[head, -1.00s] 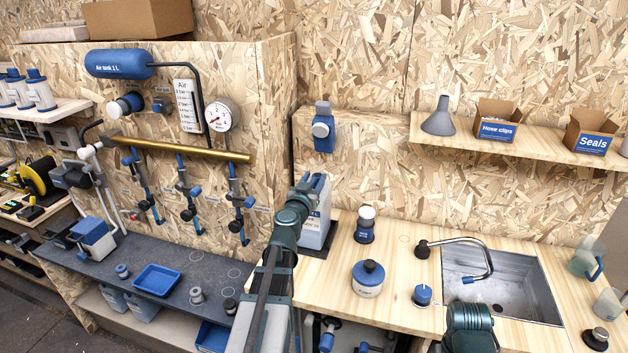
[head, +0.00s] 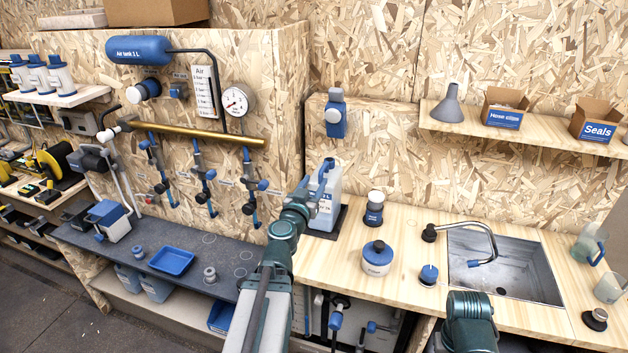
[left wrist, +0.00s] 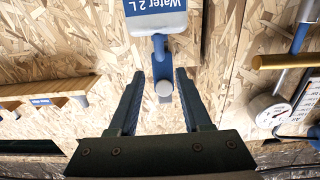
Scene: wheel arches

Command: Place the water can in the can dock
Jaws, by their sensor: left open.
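The water can (head: 327,205) is a pale jug with a blue handle, standing upright on a dark flat base (head: 341,216) at the bench's back left. The base may be the can dock, but no label shows. My left gripper (head: 302,190) is at the can's left in the head view, partly covering it. In the left wrist view it is open (left wrist: 157,72) with nothing clasped, and the can's "Water 2 L" label (left wrist: 155,5) shows beyond the fingertips at the top. Whether a finger touches the can cannot be told. My right gripper is out of view.
A blue wall fitting with a pale knob (head: 335,117) is above the can. A blue-lidded pot (head: 377,258), a small capped bottle (head: 374,208) and a sink (head: 510,265) with a tap are to the right. A brass pipe (head: 195,134) runs along the left wall.

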